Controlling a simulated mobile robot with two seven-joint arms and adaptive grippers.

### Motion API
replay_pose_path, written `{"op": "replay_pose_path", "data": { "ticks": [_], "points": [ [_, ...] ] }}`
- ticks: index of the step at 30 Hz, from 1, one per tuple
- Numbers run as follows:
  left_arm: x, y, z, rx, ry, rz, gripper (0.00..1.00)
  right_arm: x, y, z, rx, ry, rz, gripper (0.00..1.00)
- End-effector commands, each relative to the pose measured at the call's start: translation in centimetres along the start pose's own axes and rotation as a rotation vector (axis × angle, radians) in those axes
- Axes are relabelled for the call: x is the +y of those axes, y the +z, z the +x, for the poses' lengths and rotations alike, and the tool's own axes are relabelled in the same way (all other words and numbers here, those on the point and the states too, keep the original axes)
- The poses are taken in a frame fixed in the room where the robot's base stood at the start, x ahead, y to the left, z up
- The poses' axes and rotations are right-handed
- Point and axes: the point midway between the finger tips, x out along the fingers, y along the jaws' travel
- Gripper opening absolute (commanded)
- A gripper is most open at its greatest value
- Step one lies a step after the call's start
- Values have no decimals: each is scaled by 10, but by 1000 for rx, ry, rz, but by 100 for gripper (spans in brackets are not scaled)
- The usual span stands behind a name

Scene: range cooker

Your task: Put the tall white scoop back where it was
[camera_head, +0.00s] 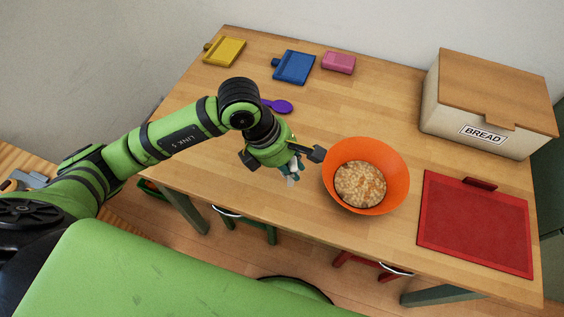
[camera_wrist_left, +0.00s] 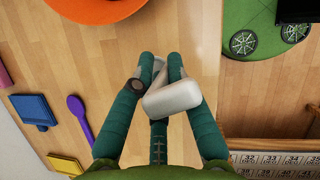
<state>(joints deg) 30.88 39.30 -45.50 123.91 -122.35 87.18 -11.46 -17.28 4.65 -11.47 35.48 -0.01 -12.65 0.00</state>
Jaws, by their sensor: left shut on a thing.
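My left gripper (camera_head: 290,169) is over the table's front edge, just left of the orange bowl. In the left wrist view its teal fingers (camera_wrist_left: 157,66) are shut on a white scoop (camera_wrist_left: 172,97). The scoop's pale, rounded body lies between the fingers, and a grey round end shows beside the left finger. In the head view only a small white bit of the scoop (camera_head: 291,181) shows below the fingers; the rest is hidden by the gripper. The gap between scoop and table is hard to judge. My right gripper is not in view.
The orange bowl (camera_head: 398,171) holds beige and orange bits. A purple spoon (camera_head: 282,106) lies behind my left wrist. Yellow (camera_head: 225,51) and blue (camera_head: 294,67) boards and a pink block (camera_head: 339,63) lie at the back. A bread box (camera_head: 486,95) and red board (camera_head: 475,225) are right.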

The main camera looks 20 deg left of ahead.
Motion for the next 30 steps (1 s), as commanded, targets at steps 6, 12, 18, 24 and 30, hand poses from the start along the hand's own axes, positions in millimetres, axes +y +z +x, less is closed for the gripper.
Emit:
{"op": "replay_pose_path", "data": {
  "ticks": [6, 12, 18, 24, 30],
  "points": [
    [35, -25, 13, 1, -2, -3, 0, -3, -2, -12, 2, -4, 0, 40],
    [44, -34, 23, 0, -4, 0, 0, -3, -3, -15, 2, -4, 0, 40],
    [43, -45, 49, -1, -4, 0, 0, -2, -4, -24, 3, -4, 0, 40],
    [44, -48, 55, -1, -1, 4, 0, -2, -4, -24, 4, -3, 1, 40],
    [44, -49, 58, -1, -1, 4, 0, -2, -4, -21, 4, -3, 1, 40]
  ]
}}
